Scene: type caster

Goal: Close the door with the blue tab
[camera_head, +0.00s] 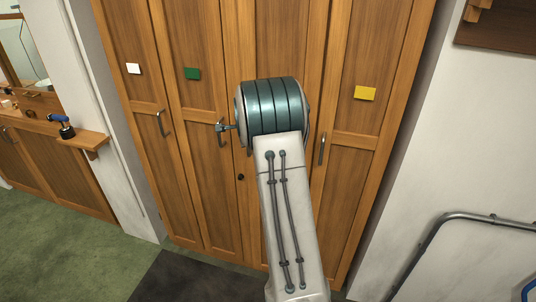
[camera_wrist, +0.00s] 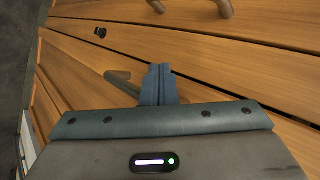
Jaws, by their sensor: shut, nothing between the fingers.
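A wooden cabinet with tall panelled doors stands ahead. No blue tab shows in either view. The door between the green-tabbed and yellow-tabbed ones (camera_head: 285,35) has its middle hidden by my arm, so any tab there is covered. My gripper (camera_head: 222,127) points left from my arm, in front of the handle of the green-tabbed door (camera_head: 205,50). In the wrist view its fingers (camera_wrist: 157,75) are together with nothing between them, beside a bar handle (camera_wrist: 120,84). I cannot tell whether they touch it. No door stands clearly ajar in the head view.
A white tab (camera_head: 133,68), a green tab (camera_head: 192,73) and a yellow tab (camera_head: 365,93) mark other doors. A shelf (camera_head: 85,138) with a dark, blue-topped object (camera_head: 62,126) is at the left. A metal tube frame (camera_head: 450,220) stands at the right. Green floor (camera_head: 85,255) is clear at left.

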